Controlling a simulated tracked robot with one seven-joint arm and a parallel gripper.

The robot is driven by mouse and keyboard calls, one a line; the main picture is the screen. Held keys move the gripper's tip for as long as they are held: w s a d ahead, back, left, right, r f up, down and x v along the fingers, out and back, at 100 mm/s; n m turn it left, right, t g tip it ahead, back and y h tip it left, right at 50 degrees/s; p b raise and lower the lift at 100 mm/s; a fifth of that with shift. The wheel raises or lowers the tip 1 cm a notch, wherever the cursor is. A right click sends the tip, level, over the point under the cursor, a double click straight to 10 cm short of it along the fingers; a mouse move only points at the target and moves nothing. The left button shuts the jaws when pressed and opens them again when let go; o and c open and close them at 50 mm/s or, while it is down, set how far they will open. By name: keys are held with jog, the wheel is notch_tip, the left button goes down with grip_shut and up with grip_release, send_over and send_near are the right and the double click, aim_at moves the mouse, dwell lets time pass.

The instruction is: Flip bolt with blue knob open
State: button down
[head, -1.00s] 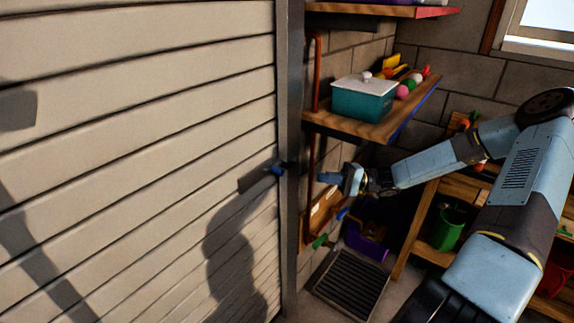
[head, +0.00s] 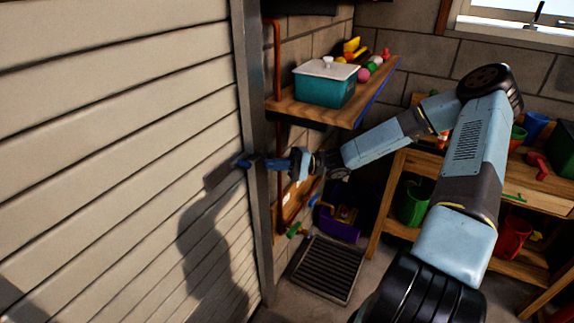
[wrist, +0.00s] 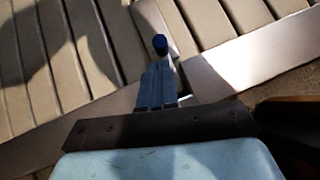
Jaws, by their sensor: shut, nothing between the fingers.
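The bolt's blue knob (head: 244,163) sits at the right edge of the slatted shutter door, beside the grey metal post. It also shows in the wrist view (wrist: 160,43), just beyond my fingertips. My gripper (head: 270,163) is shut and empty, reaching leftward across the post with its tips close to the knob. In the wrist view the closed blue fingers (wrist: 158,85) point at the knob. I cannot tell whether they touch it. The bolt's plate is mostly hidden.
A wooden shelf (head: 310,113) with a teal box (head: 326,86) is above my forearm. A copper pipe (head: 278,70) runs down the wall beside the post. A floor grate (head: 328,268) and a wooden rack (head: 440,249) with buckets are to the right.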

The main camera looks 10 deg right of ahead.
jog(key=shift+x, duration=1.7)
jog(key=shift+s+a, duration=0.8)
jog(key=shift+s, duration=0.2)
jog(key=shift+s+a, duration=0.8)
jog(key=shift+s, duration=0.2)
jog(key=shift+d, duration=0.1)
